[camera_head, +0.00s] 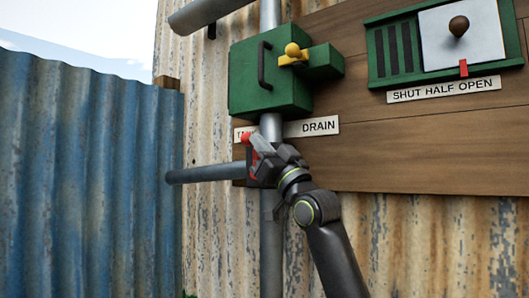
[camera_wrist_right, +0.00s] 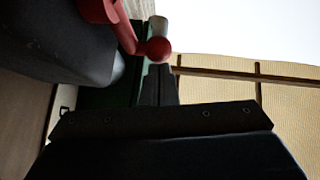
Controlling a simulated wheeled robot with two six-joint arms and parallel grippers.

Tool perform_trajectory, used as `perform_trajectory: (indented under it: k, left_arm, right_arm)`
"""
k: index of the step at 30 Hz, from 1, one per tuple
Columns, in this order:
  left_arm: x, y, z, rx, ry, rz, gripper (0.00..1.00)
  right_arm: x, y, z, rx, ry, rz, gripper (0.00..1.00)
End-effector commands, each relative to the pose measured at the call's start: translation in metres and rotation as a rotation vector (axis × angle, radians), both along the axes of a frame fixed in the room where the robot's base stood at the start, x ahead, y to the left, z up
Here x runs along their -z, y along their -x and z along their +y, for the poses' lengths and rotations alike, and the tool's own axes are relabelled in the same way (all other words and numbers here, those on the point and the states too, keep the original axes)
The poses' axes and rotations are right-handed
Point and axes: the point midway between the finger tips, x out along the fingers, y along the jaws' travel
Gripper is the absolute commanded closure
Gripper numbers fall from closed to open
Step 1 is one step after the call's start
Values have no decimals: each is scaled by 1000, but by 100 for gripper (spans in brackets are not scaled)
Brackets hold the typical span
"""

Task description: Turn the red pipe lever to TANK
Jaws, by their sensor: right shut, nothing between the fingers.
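The red pipe lever (camera_head: 252,144) is on the grey pipe below the green box. Its visible end tilts up and left, close to the partly covered label that starts with T (camera_head: 241,134). The DRAIN label (camera_head: 312,127) is right of the pipe. My right gripper (camera_head: 262,158) is shut and empty, right up against the lever and hiding much of it. In the right wrist view the red lever arm and its ball end (camera_wrist_right: 154,50) show beside my dark fingers; I cannot tell whether they touch. My left gripper is not in view.
Above is the green box (camera_head: 265,85) with a black handle and a yellow knob (camera_head: 292,53). A green slider panel (camera_head: 378,50) with a SHUT HALF OPEN label (camera_head: 443,89) is at upper right. A horizontal grey pipe (camera_head: 205,174) runs left. Blue corrugated metal (camera_head: 90,180) stands at left.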

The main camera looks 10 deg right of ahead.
Motion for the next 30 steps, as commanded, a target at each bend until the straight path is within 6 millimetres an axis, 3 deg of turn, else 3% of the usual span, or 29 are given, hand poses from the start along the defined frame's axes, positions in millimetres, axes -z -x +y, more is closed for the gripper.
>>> perform_trajectory:
  k: [1, 3, 15, 30]
  left_arm:
    - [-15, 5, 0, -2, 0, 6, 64]
    - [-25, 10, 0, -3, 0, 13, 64]
    - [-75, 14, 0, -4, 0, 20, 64]
    - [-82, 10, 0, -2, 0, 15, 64]
  right_arm:
    - [-12, -1, 1, 1, 27, 31, 100]
    - [-15, -5, 4, 1, 68, 84, 100]
    - [-20, -23, 18, 0, 267, 342, 100]
    - [-14, -33, 26, -1, 297, 379, 100]
